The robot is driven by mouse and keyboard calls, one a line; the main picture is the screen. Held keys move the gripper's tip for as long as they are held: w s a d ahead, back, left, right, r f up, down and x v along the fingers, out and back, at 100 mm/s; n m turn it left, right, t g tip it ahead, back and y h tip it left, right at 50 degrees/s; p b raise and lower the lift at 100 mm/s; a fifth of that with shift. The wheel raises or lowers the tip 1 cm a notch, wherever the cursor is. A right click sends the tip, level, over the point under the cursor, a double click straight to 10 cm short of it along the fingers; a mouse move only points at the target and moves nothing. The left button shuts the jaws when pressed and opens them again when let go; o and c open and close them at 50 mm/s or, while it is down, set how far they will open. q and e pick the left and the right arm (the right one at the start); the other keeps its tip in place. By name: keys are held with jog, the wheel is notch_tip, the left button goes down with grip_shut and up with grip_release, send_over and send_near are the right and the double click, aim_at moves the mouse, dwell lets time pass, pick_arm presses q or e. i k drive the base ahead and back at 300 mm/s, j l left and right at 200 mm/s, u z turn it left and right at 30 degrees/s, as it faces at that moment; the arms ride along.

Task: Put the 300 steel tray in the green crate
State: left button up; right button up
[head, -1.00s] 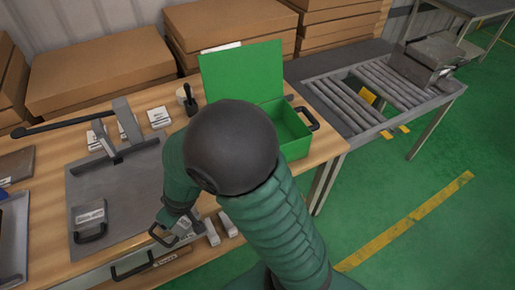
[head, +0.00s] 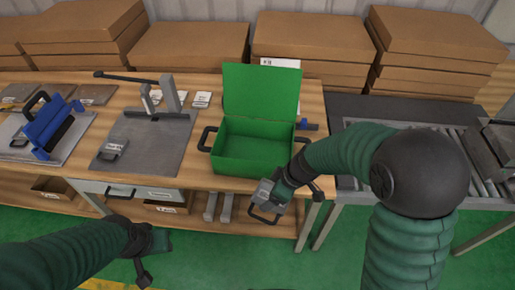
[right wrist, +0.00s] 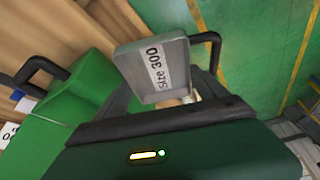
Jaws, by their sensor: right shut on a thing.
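The green crate (head: 262,95) stands open on the workbench in the head view, its lid raised at the back and its inside looking empty. My right gripper (head: 280,188) is shut on the small grey steel tray (head: 266,196). It holds the tray in front of the crate's front right corner, near the bench's front edge. In the right wrist view the tray (right wrist: 146,82) shows its "Size 300" label and dark handle, with the green crate (right wrist: 52,135) to its left. My left gripper (head: 140,250) hangs low, in front of the bench; its finger opening is unclear.
A metal plate with a clamp (head: 150,140) and another labelled tray (head: 112,148) lie left of the crate. A blue-handled item (head: 50,125) is at far left. Cardboard boxes (head: 190,45) line the back. A roller conveyor (head: 350,110) stands at the right.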

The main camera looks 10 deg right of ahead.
aim_at(255, 157)
jog(key=i, duration=0.95)
